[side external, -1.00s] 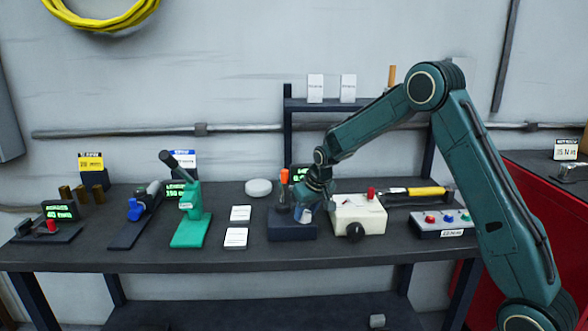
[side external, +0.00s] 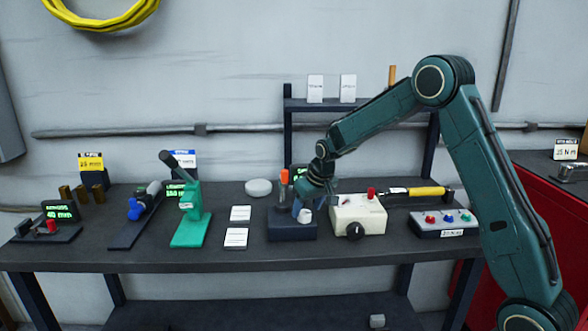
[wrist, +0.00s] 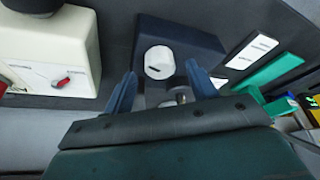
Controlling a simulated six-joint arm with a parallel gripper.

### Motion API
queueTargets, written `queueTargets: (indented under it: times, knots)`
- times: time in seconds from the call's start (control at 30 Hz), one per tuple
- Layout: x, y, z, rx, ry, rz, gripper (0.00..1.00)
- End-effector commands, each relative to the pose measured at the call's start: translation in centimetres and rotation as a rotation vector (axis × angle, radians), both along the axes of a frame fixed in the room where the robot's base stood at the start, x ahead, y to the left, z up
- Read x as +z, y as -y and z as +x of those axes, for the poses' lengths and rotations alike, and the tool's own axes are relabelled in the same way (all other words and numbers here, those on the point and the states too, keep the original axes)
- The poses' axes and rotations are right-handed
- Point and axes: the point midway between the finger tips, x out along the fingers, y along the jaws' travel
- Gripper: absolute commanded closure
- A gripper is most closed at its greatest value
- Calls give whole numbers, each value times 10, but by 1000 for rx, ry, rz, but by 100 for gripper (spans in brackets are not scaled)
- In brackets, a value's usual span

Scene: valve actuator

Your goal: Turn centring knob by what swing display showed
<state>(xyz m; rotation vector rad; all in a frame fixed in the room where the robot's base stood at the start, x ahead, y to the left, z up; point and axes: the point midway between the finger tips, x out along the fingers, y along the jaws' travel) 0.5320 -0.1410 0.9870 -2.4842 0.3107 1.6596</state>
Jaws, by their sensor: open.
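A white round knob (side external: 305,216) with a dark mark near its edge sits on a dark blue block (side external: 283,232); it looks like the centring knob. It also shows in the wrist view (wrist: 158,62). My gripper (side external: 303,208) is open, just behind and above the knob. In the wrist view its blue fingers (wrist: 163,82) stand apart, with the knob between and just beyond their tips, and no grip shows. A green-lit display (side external: 300,170), perhaps the swing display, stands behind my gripper and is mostly hidden, so its reading cannot be told.
A cream box (side external: 366,212) with a black knob and a red part stands right of the block. An orange-topped post (side external: 284,178) rises close to my gripper's left. White cards (side external: 236,237) and a green press (side external: 190,225) are further left.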

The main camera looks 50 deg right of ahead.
Motion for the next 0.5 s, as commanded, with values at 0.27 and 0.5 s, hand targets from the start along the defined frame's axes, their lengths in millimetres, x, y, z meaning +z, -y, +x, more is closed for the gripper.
queueTargets:
  times: [0.27, 0.5]
  knots:
    - [38, -4, -15, 0, 3, -1, 43]
    - [75, -7, -29, 0, 4, -1, 43]
